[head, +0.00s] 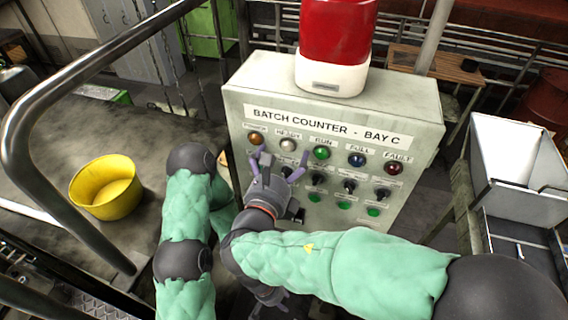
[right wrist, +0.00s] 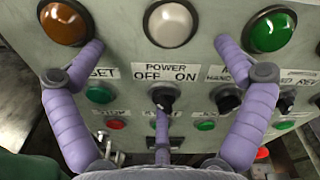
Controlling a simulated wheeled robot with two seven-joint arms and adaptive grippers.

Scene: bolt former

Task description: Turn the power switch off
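The grey control panel (head: 237,107) is labelled BATCH COUNTER - BAY C. Its power switch (right wrist: 163,97) is a black knob under the POWER OFF ON label (right wrist: 165,73) in the right wrist view. I cannot tell which way the knob points. My right gripper (head: 281,161) is in front of the panel with its purple fingers spread and nothing between them. In the right wrist view two fingers flank the label, and the third lies just below the knob; contact is unclear. My left gripper (head: 270,296) is low, partly hidden behind my right arm; its fingers are unclear.
A red beacon (head: 335,35) tops the panel. Lamps, buttons and other black knobs (head: 350,185) sit close beside the power switch. A yellow bucket (head: 106,187) stands at left, near a grey rail (head: 70,80). A white bin (head: 518,150) is at right.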

